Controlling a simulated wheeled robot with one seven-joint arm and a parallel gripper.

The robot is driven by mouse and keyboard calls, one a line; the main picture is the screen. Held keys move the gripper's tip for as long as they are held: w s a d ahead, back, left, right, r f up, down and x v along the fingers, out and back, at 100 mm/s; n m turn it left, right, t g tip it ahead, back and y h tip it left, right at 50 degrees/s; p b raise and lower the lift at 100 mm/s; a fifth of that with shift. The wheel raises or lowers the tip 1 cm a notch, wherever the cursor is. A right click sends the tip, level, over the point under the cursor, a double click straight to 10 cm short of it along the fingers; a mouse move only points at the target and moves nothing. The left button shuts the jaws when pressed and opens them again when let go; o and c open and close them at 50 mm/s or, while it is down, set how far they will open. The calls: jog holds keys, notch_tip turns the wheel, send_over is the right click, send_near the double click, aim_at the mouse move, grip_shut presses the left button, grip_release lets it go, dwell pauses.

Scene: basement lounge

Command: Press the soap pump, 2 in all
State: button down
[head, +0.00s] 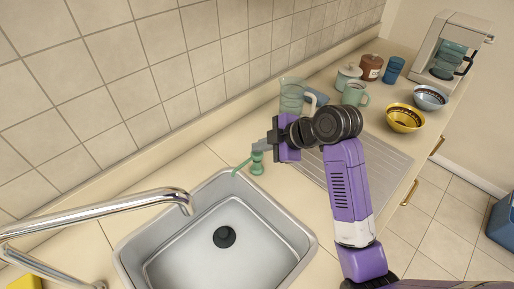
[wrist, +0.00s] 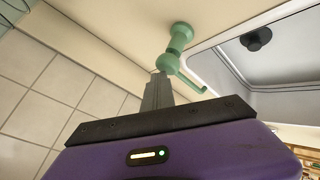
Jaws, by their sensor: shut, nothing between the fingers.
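The green soap pump (head: 257,166) stands upright on the counter at the back right corner of the sink, its spout pointing left toward the basin. The pump (wrist: 177,42) also shows in the wrist view, with its head toward my fingertips and its spout off to the right. My gripper (head: 262,147) is shut and empty, with its fingertips right at the top of the pump. In the wrist view the fingertips (wrist: 158,76) overlap the edge of the pump head. I cannot tell whether they touch it.
The metal sink (head: 190,250) lies in front of the pump, with a chrome faucet (head: 110,211) to the left. A clear pitcher (head: 291,95), a green mug (head: 354,93) and a yellow bowl (head: 405,118) stand behind and right, by the ridged drainboard (head: 385,160). A tiled wall runs behind the counter.

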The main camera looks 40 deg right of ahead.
aim_at(260, 154)
jog(key=shift+r+p, duration=1.2)
jog(key=shift+r, duration=0.2)
notch_tip(260, 154, up, 5)
jog(key=p, duration=0.4)
dwell(0.7)
